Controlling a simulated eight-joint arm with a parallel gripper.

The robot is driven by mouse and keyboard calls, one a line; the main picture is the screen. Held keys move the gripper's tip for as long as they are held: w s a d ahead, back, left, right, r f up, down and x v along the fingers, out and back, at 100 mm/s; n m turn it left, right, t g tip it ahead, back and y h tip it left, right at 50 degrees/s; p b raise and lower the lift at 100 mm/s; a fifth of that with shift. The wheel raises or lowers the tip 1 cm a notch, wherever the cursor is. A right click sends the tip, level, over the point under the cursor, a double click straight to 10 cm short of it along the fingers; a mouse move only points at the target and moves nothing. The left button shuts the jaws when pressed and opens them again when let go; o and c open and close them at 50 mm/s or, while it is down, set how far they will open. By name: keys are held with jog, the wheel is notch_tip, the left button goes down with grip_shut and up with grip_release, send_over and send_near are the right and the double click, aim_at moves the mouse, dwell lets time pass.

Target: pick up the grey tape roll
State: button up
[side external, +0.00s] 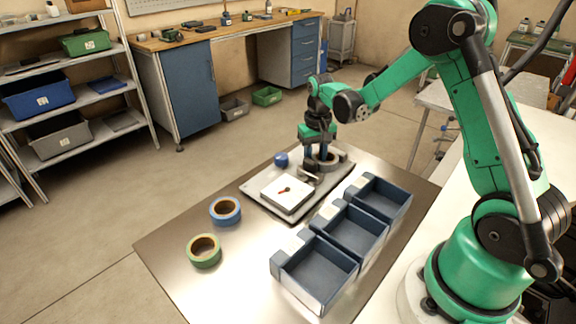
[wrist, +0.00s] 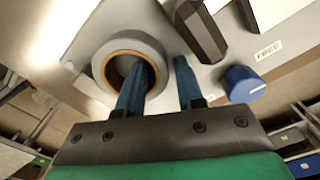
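The grey tape roll (wrist: 110,52), with a brown inner core, lies at the far end of a grey base plate (side external: 257,188). It is partly hidden behind my gripper in the side view (side external: 342,161). My gripper (wrist: 161,66) points down at the roll with its blue fingers apart. In the wrist view one finger is over or in the roll's hole and the other is outside its rim, with the roll's wall between them. A gap shows beside the outer finger. In the side view my gripper (side external: 316,153) is low at the roll.
A blue knob (side external: 281,160) and a dark angular part (wrist: 199,30) are close to my gripper. A white square plate (side external: 287,193) lies on the base. Blue (side external: 225,212) and green (side external: 204,251) tape rolls lie left; several blue open bins (side external: 316,275) stand right.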

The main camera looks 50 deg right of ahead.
grip_shut()
jog(key=shift+d, duration=0.1)
notch_tip(320, 180, up, 19)
jog(key=s+a+f+n, duration=0.1)
jog(key=a+n, duration=0.4)
jog(key=a, duration=0.8)
jog(key=shift+s+f+n, duration=0.3)
jog(key=shift+f, duration=0.2)
